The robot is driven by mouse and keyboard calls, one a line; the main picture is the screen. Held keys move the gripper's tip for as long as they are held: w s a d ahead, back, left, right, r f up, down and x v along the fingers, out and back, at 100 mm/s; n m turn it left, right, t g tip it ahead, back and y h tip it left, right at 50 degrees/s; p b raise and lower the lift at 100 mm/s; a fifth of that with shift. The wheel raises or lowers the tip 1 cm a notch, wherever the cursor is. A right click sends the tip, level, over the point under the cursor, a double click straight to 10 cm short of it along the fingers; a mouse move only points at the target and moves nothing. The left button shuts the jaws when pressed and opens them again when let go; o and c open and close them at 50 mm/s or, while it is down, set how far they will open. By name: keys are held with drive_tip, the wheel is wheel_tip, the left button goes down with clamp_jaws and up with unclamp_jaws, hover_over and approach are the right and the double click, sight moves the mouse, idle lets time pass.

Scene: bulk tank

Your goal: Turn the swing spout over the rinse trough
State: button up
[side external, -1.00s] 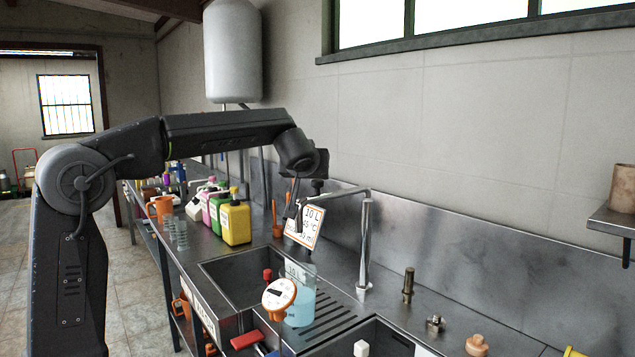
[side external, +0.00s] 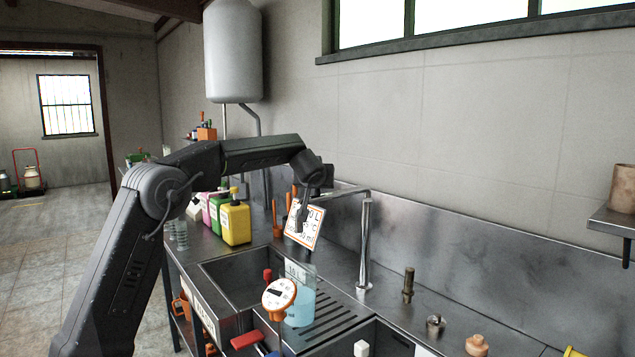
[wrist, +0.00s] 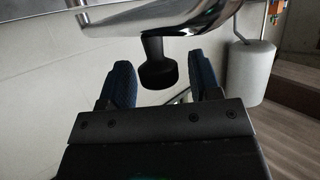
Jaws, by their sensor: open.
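The swing spout (side external: 366,245) is a chrome upright behind the sinks. Its horizontal arm reaches left from the top, and its end is hidden by my gripper in the side view. In the wrist view the chrome spout (wrist: 150,18) crosses the top, and its dark nozzle (wrist: 157,75) hangs between my two blue-grey fingers. My gripper (wrist: 160,66) is open around the nozzle, with a gap on each side. Two sink basins show, a left one (side external: 225,262) with a label on its front and a right one (side external: 345,346). I cannot read which is the rinse trough.
A jug of blue liquid (side external: 300,307) and an orange-rimmed dial (side external: 279,292) stand by the left basin. A placard (side external: 305,232) leans behind it, below my gripper. Yellow (side external: 236,222), green and pink bottles stand left. Metal fittings (side external: 408,285) stand on the right.

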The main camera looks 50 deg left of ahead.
drive_tip(key=shift+c, duration=0.4)
clamp_jaws()
drive_tip(key=shift+d, duration=0.15)
drive_tip(key=w+d+n+g+y, duration=0.2)
drive_tip(key=d+n+g, duration=0.4)
drive_tip(key=d, duration=0.3)
drive_tip(key=shift+w+d+y, duration=0.25)
drive_tip(key=shift+w+y, duration=0.1)
drive_tip(key=shift+y, duration=0.35)
drive_tip(key=shift+f+g, duration=0.1)
drive_tip(key=shift+g, duration=0.2)
drive_tip(key=shift+o, duration=0.4)
unclamp_jaws()
